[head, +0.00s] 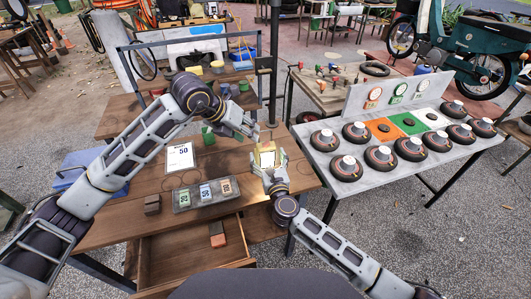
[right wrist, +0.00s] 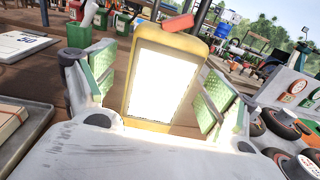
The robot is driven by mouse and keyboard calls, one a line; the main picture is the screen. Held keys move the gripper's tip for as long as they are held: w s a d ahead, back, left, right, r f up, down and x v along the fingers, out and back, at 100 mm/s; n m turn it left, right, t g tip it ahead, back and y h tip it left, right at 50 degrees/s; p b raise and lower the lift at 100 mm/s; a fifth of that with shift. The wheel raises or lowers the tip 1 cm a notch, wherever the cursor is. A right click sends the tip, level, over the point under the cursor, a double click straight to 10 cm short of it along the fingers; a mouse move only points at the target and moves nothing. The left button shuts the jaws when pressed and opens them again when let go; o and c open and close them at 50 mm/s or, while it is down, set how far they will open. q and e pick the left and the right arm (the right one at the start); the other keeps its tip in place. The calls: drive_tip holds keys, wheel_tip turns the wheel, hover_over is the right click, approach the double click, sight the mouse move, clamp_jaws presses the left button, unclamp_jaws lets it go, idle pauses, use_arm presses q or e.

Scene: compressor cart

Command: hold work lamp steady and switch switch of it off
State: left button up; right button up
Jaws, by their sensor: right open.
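The work lamp (head: 268,159) is a yellow-framed block with a bright white, glowing face, standing on the wooden bench. It fills the middle of the right wrist view (right wrist: 160,85). My right gripper (head: 269,164) is open, with its green-padded fingers on either side of the lamp; a gap shows on the right side. A small red piece (right wrist: 178,23) shows at the lamp's top edge; I cannot tell if it is the switch. My left gripper (head: 248,126) is above and slightly left of the lamp, apart from it; its finger opening is unclear.
A grey tray with numbered cards (head: 206,194) and a white sheet marked 50 (head: 180,157) lie left of the lamp. An open drawer (head: 190,258) is at the front. A grey table (head: 347,183) with several round weights stands right. A green cup (head: 208,135) is behind.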

drive_tip(key=shift+x, duration=1.45)
